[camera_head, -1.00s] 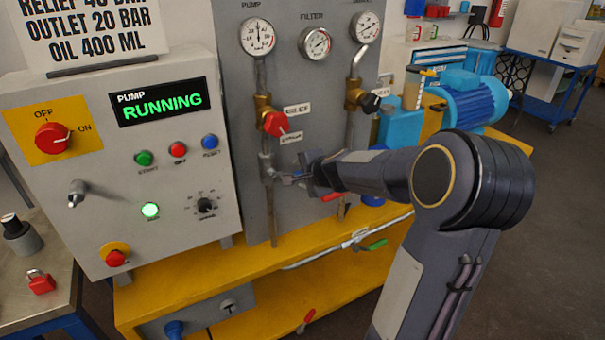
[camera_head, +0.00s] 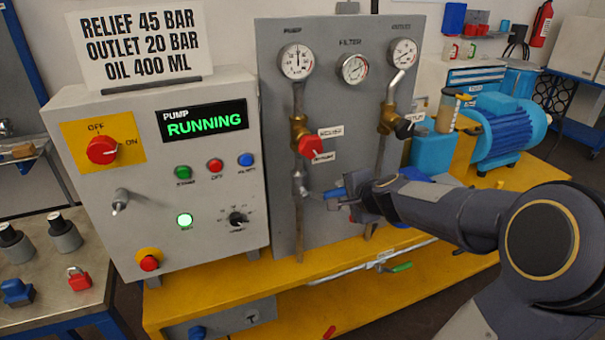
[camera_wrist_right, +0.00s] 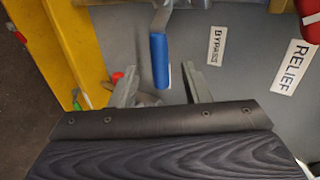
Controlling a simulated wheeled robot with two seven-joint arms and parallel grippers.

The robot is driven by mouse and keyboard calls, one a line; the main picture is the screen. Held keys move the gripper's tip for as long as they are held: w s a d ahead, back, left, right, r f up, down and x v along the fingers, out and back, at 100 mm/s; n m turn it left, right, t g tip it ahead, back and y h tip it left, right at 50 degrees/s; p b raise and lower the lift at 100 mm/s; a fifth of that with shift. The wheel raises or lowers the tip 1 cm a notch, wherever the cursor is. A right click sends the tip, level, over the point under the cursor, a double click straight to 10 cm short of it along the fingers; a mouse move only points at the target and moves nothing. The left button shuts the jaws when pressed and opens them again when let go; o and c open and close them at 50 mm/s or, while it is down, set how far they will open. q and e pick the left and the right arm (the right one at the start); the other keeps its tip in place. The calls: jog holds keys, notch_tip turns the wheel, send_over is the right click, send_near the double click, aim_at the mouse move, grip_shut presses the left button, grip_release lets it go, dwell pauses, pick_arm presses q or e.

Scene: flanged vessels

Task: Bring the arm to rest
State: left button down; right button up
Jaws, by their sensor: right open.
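My right arm comes in from the right in the head view, with its right gripper (camera_head: 345,193) in front of the grey panel (camera_head: 345,240). In the right wrist view the right gripper (camera_wrist_right: 160,85) has its two fingers spread apart. A blue-handled lever (camera_wrist_right: 159,60) shows between and beyond the fingers, near the "BYPASS" label (camera_wrist_right: 216,45). The lever's blue handle also shows at the gripper in the head view (camera_head: 334,193). I cannot tell whether the fingers touch it. My left gripper is not in view.
A pump control box (camera_head: 170,250) reads "RUNNING" and stands left of the panel. The red relief knob (camera_head: 311,146) is above the gripper. The yellow bench (camera_head: 200,302) runs below. A blue motor (camera_head: 507,130) stands behind the arm. A red padlock (camera_head: 78,279) lies on the left table.

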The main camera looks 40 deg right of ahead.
jog(key=s+a+r+n+y, duration=0.1)
jog(key=s+a+n+y, duration=0.15)
jog(key=a, duration=0.35)
jog(key=s+a+r+n+g+y+p, duration=0.1)
jog(key=s+a+n+y, duration=0.1)
jog(key=s+a+n, duration=0.3)
jog(key=a+r+n+y, duration=0.1)
jog(key=a+n+y, duration=0.15)
jog(key=a, duration=0.45)
jog(key=s+a+f+n+g, duration=0.2)
jog(key=s+a+n, duration=0.1)
jog(key=s, duration=0.3)
jog(key=s+a+f+n+g, duration=0.2)
jog(key=s+a+f+n, duration=0.1)
jog(key=s+n, duration=0.3)
jog(key=shift+s+a+f+p, duration=0.25)
jog(key=shift+s+a+p, duration=0.05)
jog(key=shift+s+a, duration=0.5)
